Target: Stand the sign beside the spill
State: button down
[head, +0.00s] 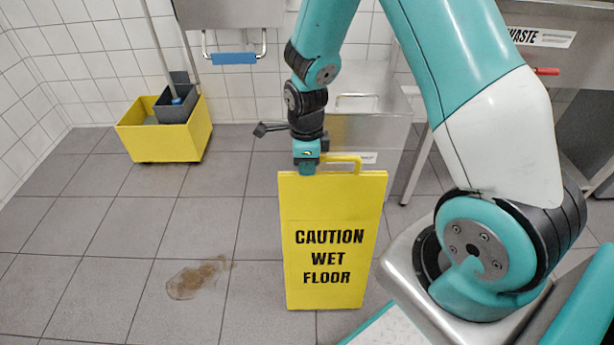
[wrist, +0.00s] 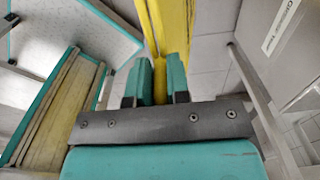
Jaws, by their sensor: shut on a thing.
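The yellow sign (head: 333,212), lettered "CAUTION WET FLOOR", is upright in the head view, right of the spill. My gripper (head: 307,165) is at the top edge of the sign, by its handle. In the wrist view my gripper (wrist: 160,82) has its two teal fingers shut on a yellow part of the sign (wrist: 172,30). The brown spill (head: 198,279) lies on the grey tiles, with a gap of floor between it and the sign. I cannot tell whether the sign's lower edge touches the floor.
A yellow mop bucket (head: 165,136) with a grey wringer stands by the back wall at left. A steel cabinet (head: 368,130) is behind the sign. A steel unit labelled "WASTE" (head: 570,60) is at upper right. The tiles around the spill are clear.

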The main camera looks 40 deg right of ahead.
jog(key=shift+f+b, duration=0.4)
jog(key=shift+f, duration=1.5)
jog(key=c, duration=1.1)
grip_release()
